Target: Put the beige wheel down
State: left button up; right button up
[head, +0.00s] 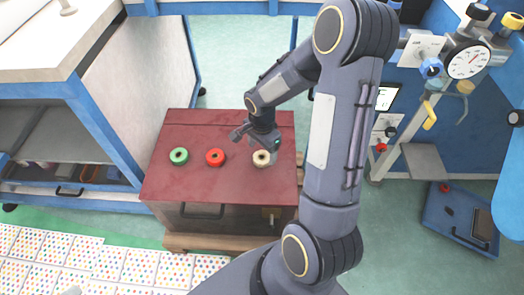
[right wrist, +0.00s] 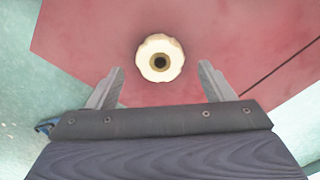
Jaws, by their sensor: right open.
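The beige wheel (head: 261,158) lies on the dark red top of a box (head: 225,185), near its right side. It also shows in the right wrist view (right wrist: 160,58), just beyond the fingertips, with a dark hole in its middle. My right gripper (head: 262,146) is above and just behind the beige wheel in the head view. In the right wrist view its two fingers (right wrist: 160,83) are spread apart with nothing between them, and the wheel is apart from both. My left gripper does not show.
A red wheel (head: 215,157) and a green wheel (head: 179,156) lie on the box top to the left. A blue-framed cabinet (head: 130,100) stands close at the left. A blue panel with a gauge (head: 468,62) stands at the right. The box top's front is clear.

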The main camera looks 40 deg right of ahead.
notch_tip(320, 180, up, 9)
jog(key=p, duration=0.3)
jog(key=s+a+r+n+t+y, duration=0.3)
jog(key=s+a+r+n+t, duration=0.2)
jog(key=s+a+r+n, duration=0.7)
jog(key=s+r+n, duration=0.1)
jog(key=s+n, duration=0.2)
jog(key=shift+s+a+r+t+y, duration=0.2)
jog(key=shift+s+r+t+y, duration=0.1)
jog(key=shift+y, duration=0.1)
notch_tip(320, 180, up, 26)
jog(key=p, duration=2.5)
jog(key=shift+f, duration=0.15)
